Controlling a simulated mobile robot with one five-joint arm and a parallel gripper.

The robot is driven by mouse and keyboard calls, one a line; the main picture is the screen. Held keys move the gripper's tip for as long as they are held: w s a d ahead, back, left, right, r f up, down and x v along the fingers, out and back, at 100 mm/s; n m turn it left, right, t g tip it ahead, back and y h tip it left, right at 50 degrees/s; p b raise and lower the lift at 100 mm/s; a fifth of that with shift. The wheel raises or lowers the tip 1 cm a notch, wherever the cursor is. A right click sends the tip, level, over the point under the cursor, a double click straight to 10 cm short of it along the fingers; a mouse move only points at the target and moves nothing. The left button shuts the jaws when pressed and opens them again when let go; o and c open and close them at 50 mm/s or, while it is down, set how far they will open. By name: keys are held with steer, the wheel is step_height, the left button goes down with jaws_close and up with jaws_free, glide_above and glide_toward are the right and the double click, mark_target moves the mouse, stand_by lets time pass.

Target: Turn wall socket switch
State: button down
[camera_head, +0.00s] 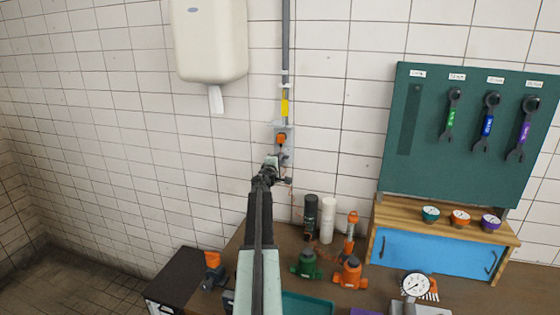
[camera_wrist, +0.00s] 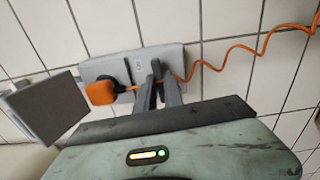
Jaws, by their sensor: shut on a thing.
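The wall socket (camera_wrist: 142,66) is a grey double plate on the white tiled wall. An orange plug (camera_wrist: 101,93) sits in one side, and a coiled orange cord runs from it to the right. In the head view the socket (camera_head: 290,140) shows below a vertical grey conduit, with the orange plug (camera_head: 281,138) on it. My gripper (camera_wrist: 158,72) is at the plate's other half, its two dark fingers nearly together and shut on the small switch there. The fingertips largely hide the switch. My gripper also shows in the head view (camera_head: 273,163), against the socket's lower part.
A cream towel dispenser (camera_head: 210,40) hangs at upper left. Below right stand black and white cylinders, green (camera_head: 307,264) and orange (camera_head: 350,273) valve pieces, and a gauge. A green tool board (camera_head: 465,130) hangs at right. A grey square plate (camera_wrist: 45,106) stands out left of the socket.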

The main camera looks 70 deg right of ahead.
steer(key=shift+w+m, duration=0.1)
steer(key=shift+m, duration=0.3)
steer(key=c, duration=1.5)
jaws_free()
steer(key=shift+o, duration=0.2)
steer(key=shift+a, duration=0.1)
steer(key=a, duration=0.7)
steer(key=shift+s+a, duration=0.25)
steer(key=shift+a, duration=0.05)
